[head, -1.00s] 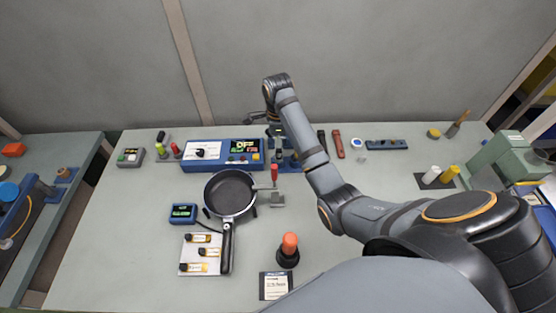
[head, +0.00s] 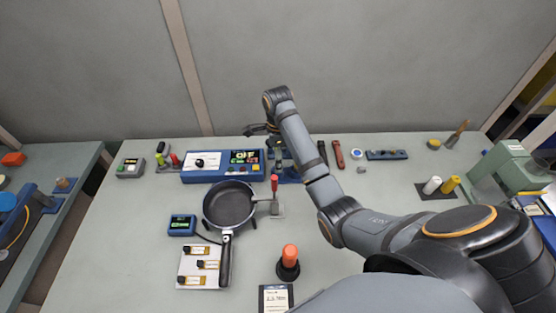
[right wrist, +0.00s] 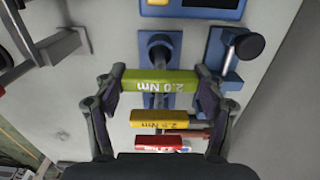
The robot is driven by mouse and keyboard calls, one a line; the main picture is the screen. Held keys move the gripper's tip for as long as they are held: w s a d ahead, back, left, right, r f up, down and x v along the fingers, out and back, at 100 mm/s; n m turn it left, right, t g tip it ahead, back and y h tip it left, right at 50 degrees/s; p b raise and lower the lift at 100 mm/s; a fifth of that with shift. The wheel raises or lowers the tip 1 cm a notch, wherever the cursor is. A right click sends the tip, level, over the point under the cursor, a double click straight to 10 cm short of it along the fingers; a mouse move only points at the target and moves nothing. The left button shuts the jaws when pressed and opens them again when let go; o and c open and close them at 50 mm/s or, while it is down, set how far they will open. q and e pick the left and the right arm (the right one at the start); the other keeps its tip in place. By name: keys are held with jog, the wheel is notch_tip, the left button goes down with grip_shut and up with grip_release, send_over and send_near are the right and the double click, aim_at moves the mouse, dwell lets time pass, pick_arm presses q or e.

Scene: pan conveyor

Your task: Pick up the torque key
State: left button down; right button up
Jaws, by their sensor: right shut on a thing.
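In the right wrist view a yellow-green bar (right wrist: 158,80) marked "2.0 Nm" lies crosswise between the fingers of my right gripper (right wrist: 157,88), which is shut on its two ends. A yellow bar (right wrist: 160,118) and a red bar (right wrist: 159,143), also marked in Nm, lie below it in that picture. I cannot tell whether the yellow-green bar is clear of its holder. In the head view my right gripper (head: 262,130) is at the back of the table, over the blue holders (head: 289,174), partly hidden by its own arm. My left gripper is not in view.
A blue control box (head: 222,165) stands left of the right gripper. A black pan (head: 229,205) sits in front, beside a red-handled clamp (head: 274,186). The table's right middle is partly covered by my arm.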

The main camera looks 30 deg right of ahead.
notch_tip(320, 180, up, 10)
jog(key=p, duration=0.9)
jog(key=shift+r+p, duration=0.15)
jog(key=shift+p, duration=0.25)
